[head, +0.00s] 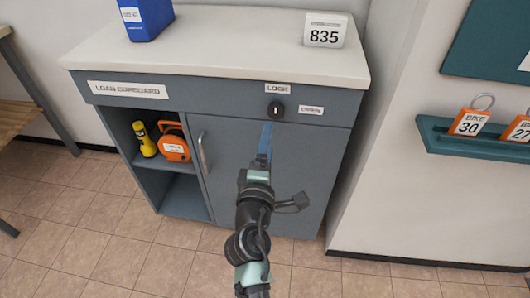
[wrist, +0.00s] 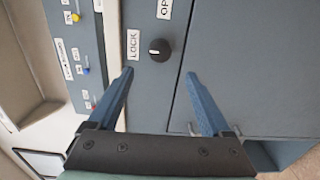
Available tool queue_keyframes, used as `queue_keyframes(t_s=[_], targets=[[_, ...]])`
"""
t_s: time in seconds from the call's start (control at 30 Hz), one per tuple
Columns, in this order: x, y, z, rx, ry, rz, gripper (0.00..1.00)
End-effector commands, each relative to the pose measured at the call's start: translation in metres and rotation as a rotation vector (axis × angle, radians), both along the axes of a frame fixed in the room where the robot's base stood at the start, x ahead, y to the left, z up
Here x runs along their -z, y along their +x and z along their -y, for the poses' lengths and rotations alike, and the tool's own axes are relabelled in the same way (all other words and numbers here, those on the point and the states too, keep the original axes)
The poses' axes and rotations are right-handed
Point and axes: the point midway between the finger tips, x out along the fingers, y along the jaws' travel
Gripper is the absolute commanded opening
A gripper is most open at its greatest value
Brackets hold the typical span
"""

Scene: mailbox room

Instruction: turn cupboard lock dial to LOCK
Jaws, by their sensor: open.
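The dark round lock dial (head: 276,111) is on the upper front panel of the grey loan cupboard (head: 270,190). A LOCK label (head: 277,89) is above it and an OPEN label (head: 311,110) is to its right. In the wrist view, the dial (wrist: 160,50) has a pale mark that appears to point left, towards the LOCK label (wrist: 133,44). My gripper (head: 265,135) is in front of the cupboard, just below the dial in the head view. In the wrist view, its blue fingers (wrist: 160,73) are spread with nothing between them, and the dial shows just beyond the tips.
On the pale cupboard top are a blue box (head: 146,17) and an 835 sign (head: 324,30). An open compartment at the left holds a yellow torch (head: 144,140) and an orange item (head: 174,143). A door handle (head: 203,151) protrudes. A teal shelf (head: 455,143) is on the right wall.

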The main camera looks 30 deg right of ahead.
Motion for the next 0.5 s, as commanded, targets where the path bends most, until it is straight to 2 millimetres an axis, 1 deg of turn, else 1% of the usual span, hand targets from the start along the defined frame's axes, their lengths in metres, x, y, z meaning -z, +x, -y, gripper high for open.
queue_keyframes(t_s=[0.03, 0.2, 0.33, 0.5], targets=[[0.0, -0.008, -0.005, -0.002, 0.001, -0.001, 0.83], [0.001, -0.024, -0.016, -0.001, 0.0, -0.001, 0.83], [0.0, -0.029, -0.02, -0.001, 0.0, 0.0, 0.83], [0.0, -0.03, -0.02, 0.0, 0.0, 0.0, 0.83]])
